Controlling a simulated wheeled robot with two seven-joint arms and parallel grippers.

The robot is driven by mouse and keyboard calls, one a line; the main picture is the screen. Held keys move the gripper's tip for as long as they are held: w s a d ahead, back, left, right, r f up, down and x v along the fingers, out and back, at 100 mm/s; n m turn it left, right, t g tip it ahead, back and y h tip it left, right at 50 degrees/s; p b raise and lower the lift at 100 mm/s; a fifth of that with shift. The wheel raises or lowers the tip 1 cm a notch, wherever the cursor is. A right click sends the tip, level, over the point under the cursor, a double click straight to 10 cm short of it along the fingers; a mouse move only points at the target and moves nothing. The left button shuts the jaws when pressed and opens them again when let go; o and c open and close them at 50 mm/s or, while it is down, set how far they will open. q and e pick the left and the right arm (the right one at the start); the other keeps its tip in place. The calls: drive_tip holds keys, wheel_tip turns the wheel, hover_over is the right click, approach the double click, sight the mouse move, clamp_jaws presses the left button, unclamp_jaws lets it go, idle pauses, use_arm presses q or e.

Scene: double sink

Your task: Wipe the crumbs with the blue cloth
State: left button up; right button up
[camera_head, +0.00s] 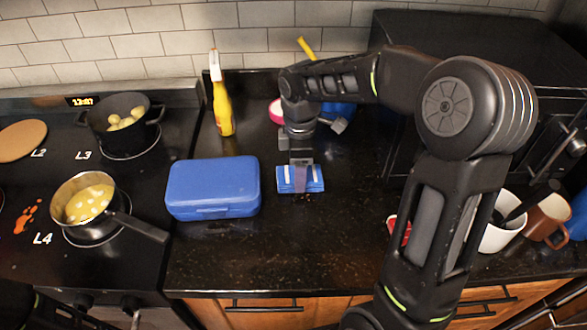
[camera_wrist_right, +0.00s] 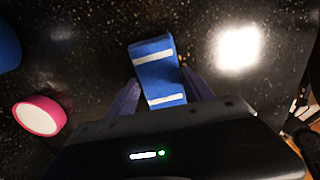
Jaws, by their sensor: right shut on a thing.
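The blue cloth (camera_head: 287,183) is a small folded block with white stripes at the back middle of the black counter, right of the blue box. In the right wrist view the cloth (camera_wrist_right: 158,75) sits between the two fingers. My right gripper (camera_head: 301,176) is shut on it from above, pointing down; its fingers also show in the wrist view (camera_wrist_right: 161,92). The cloth is at or just above the counter; I cannot tell if it touches. I cannot clearly tell crumbs from the counter's pale specks. My left gripper is not in view.
A blue lidded box (camera_head: 213,188) and a yellow spray bottle (camera_head: 222,107) stand left of the cloth. A pink-rimmed round thing (camera_wrist_right: 40,115) is close by. Pots (camera_head: 84,203) stand on the hob at left, mugs (camera_head: 547,220) at right. The front middle counter (camera_head: 290,250) is clear.

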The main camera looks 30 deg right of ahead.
sight(311, 181)
drive_tip(key=shift+s+d+f, duration=0.1)
drive_tip(key=shift+s+d, duration=0.25)
drive_tip(key=shift+d, duration=0.3)
drive_tip(key=shift+s+d+f, duration=0.1)
drive_tip(key=shift+s+d, duration=0.25)
drive_tip(key=shift+d, duration=0.25)
drive_tip(key=shift+s+d+r, duration=0.1)
drive_tip(key=shift+s+d, duration=0.4)
drive_tip(key=shift+d, duration=0.4)
drive_tip(key=shift+s+d, duration=0.45)
drive_tip(key=shift+d, duration=0.4)
drive_tip(key=shift+s+a+f, duration=0.1)
drive_tip(key=shift+s+a, duration=0.2)
drive_tip(key=shift+s, duration=0.2)
drive_tip(key=shift+s+a+f, duration=0.1)
drive_tip(key=shift+s+a, duration=0.15)
drive_tip(key=shift+s, duration=0.2)
drive_tip(key=shift+a, duration=0.15)
drive_tip(key=shift+w+a+r, duration=0.1)
drive_tip(key=shift+w+a, duration=0.45)
drive_tip(key=shift+a, duration=0.25)
drive_tip(key=shift+w+a+r, duration=0.1)
drive_tip(key=shift+w+a, duration=0.4)
drive_tip(key=shift+a, duration=0.3)
